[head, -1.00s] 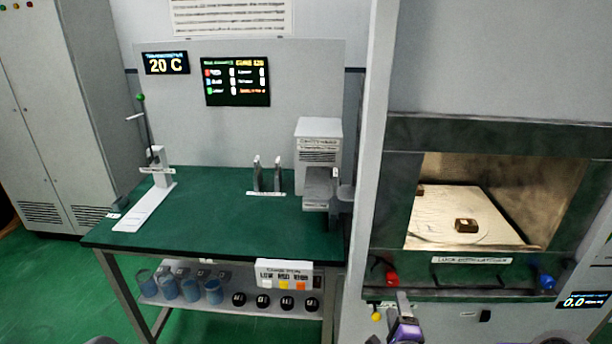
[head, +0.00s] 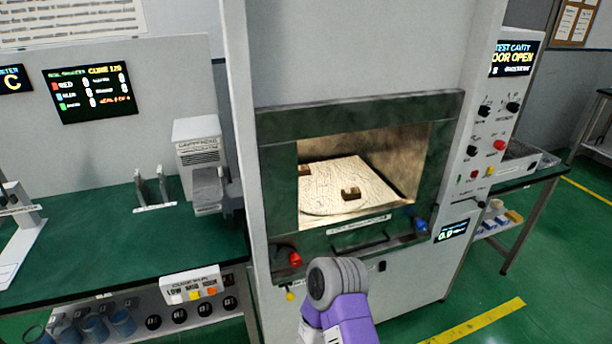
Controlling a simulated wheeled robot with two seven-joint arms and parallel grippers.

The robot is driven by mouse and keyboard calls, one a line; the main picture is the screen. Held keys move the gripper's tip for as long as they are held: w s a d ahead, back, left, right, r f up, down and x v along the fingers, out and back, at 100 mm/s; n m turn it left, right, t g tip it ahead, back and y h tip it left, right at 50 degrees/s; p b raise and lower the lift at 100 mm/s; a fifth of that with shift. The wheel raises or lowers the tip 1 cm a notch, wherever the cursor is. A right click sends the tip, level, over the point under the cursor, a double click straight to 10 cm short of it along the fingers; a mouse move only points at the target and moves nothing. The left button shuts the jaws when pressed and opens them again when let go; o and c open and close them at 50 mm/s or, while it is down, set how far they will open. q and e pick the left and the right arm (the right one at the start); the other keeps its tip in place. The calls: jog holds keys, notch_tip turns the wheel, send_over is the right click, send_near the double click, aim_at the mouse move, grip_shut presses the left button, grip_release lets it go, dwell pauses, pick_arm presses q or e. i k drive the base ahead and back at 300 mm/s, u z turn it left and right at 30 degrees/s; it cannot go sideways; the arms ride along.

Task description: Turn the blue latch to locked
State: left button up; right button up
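The blue latch (head: 421,224) is a small knob at the lower right of the test cavity's dark green front. Its exact turn angle is too small to tell. A matching red latch (head: 296,259) is at the lower left. The test cavity (head: 378,160) is lit and visible through its opening. A purple and grey part of one of my arms rises at the bottom centre, below and left of the blue latch and apart from it in the picture. No gripper fingers are visible.
A dark handle (head: 360,243) lies between the latches. A brown block (head: 350,194) sits inside the cavity. The upper right display (head: 514,58) reads door open. A control panel (head: 487,130) with knobs stands right of the cavity. A green bench (head: 110,255) is at left.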

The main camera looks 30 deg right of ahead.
aim_at(419, 224)
jog(key=z, duration=3.45)
jog(key=i, duration=1.55)
jog(key=u, duration=3.45)
